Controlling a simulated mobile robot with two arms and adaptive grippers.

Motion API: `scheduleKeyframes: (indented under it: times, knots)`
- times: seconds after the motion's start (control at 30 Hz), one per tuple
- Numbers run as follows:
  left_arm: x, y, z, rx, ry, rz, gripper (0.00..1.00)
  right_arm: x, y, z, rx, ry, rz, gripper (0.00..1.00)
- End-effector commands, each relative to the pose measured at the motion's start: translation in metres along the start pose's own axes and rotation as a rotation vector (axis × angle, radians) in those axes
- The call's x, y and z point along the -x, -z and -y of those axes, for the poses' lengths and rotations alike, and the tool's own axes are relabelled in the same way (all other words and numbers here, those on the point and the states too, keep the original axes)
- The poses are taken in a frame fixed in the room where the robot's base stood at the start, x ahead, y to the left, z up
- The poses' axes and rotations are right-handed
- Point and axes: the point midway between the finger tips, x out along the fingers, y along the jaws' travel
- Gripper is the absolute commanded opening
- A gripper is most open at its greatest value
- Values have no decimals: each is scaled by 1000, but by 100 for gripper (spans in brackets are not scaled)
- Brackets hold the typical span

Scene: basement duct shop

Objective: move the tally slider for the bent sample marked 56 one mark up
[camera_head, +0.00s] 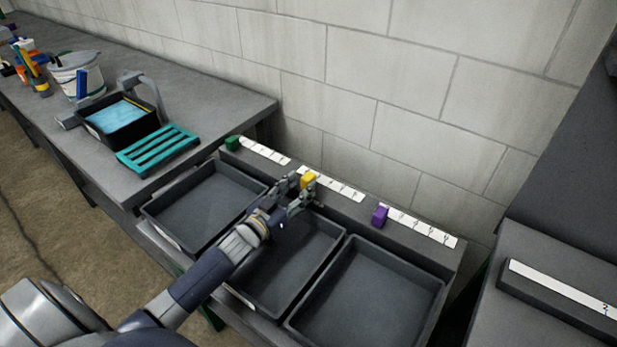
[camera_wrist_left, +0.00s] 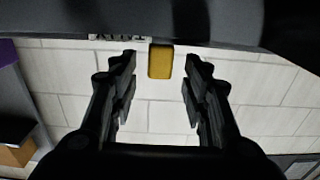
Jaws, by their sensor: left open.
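A yellow slider block (camera_head: 308,181) sits at the left end of the middle white scale strip (camera_head: 335,186), behind the middle tray. A green slider block (camera_head: 232,143) sits at the left end of the left strip (camera_head: 264,151). A purple slider block (camera_head: 380,215) sits at the left end of the right strip (camera_head: 420,228). My left gripper (camera_head: 296,190) is open at the yellow block. In the left wrist view, the yellow block (camera_wrist_left: 161,61) shows between and beyond the open fingers; contact cannot be told. No number 56 is readable. My right gripper is not in view.
Three dark trays stand in front of the strips: left (camera_head: 160,209), middle (camera_head: 262,312) and right (camera_head: 355,244); they look empty. A teal rack (camera_head: 158,149), black bin (camera_head: 97,133) and white bucket (camera_head: 75,75) stand on the left bench. A block wall rises behind.

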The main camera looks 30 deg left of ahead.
Motion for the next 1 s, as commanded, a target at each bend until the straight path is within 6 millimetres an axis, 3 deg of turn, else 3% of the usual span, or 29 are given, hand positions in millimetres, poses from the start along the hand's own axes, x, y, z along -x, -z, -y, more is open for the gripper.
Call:
scheduleKeyframes:
  times: [0.3,0.73,0.77,0.93,1.0]
  knots:
    - [-39,0,0,1,0,-1,43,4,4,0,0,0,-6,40]
    - [-47,0,0,1,0,0,43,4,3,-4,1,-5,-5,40]
    - [-47,0,0,0,0,0,41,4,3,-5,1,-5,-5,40]
    - [-47,0,0,0,0,0,3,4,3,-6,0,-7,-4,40]
    - [-47,0,0,0,0,0,0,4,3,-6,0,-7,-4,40]
